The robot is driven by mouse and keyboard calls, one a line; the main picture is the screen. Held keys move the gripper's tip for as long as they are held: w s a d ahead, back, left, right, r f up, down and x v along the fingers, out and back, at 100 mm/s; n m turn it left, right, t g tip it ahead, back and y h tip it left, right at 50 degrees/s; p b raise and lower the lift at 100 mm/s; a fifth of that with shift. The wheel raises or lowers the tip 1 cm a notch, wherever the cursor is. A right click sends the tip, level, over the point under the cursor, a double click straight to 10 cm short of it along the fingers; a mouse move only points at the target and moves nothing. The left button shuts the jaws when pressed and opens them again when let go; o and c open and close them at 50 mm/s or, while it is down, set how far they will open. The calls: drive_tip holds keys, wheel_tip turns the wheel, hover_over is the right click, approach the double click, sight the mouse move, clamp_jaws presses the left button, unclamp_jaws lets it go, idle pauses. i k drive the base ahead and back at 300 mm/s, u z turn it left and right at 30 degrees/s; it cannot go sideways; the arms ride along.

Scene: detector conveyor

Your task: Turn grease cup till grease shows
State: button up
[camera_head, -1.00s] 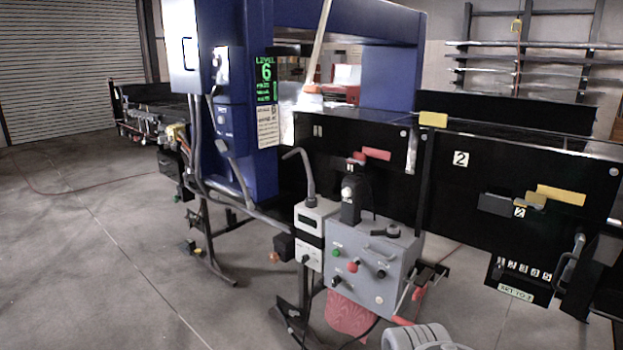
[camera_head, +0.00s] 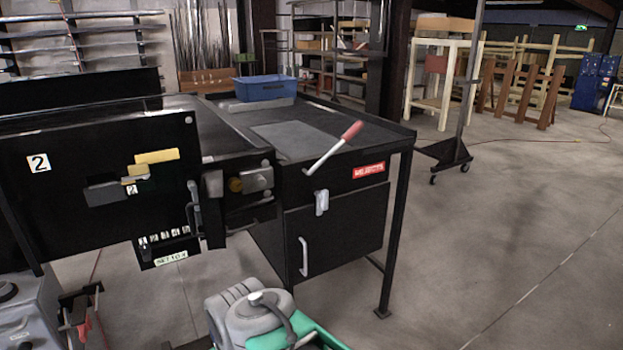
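A small round yellow-brass piece (camera_head: 235,185) sits on the end of the black conveyor, beside a grey block (camera_head: 259,180). It may be the grease cup, but it is too small to tell. No grease can be made out on it. My gripper is not in view, so its hold cannot be seen.
The black conveyor side panel (camera_head: 75,190) bears a "2" label. A black bench with a cabinet (camera_head: 345,235) and a red-handled lever (camera_head: 335,145) joins its right end. A blue bin (camera_head: 265,88) stands on top. The floor to the right (camera_head: 500,230) is clear.

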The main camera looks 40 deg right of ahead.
sight(235, 185)
drive_tip(key=u, duration=0.9)
drive_tip(key=i, duration=0.4)
drive_tip(key=z, duration=0.6)
